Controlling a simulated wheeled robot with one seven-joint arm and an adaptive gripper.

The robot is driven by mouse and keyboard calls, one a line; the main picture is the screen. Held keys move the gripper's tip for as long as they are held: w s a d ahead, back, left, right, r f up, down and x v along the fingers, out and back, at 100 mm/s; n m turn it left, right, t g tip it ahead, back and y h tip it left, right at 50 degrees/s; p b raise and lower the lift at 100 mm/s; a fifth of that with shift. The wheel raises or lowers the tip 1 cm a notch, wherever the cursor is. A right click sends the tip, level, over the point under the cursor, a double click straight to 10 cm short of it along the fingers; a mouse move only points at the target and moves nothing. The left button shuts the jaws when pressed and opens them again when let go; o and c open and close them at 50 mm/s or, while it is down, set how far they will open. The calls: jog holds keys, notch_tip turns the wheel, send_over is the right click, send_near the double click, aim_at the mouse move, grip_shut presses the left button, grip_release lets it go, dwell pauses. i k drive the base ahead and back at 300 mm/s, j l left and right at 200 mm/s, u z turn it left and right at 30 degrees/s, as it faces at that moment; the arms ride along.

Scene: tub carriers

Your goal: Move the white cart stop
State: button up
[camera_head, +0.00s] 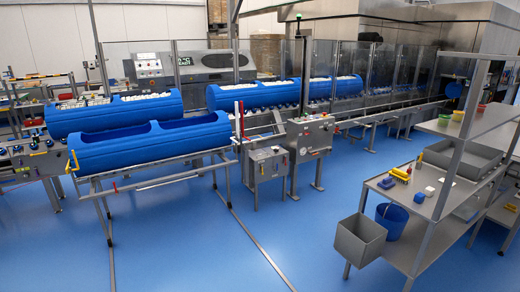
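A small white block (429,191) lies on the grey workbench (385,190) at the right; it may be the white cart stop, but it is too small to be sure. A small blue block (419,197) lies just to its left and nearer. My gripper is not in view, so its state does not show.
Yellow pieces (400,174) and another blue block (386,183) lie on the same bench. A grey bin (360,240) and blue bucket (391,221) are at its near side. Long blue tubs (150,146) rest on carriers at the left. Blue floor is open in the middle.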

aim_at(236, 112)
jog(key=i, duration=2.5)
jog(key=i+u, duration=0.25)
jog(key=i, duration=0.25)
jog(key=i+l+u, duration=0.25)
jog(key=i, duration=0.3)
jog(key=i+l+u, duration=0.25)
jog(key=i, duration=0.25)
jog(key=i+l+u, duration=0.25)
jog(key=i+l, duration=0.15)
jog(key=i+j, duration=0.05)
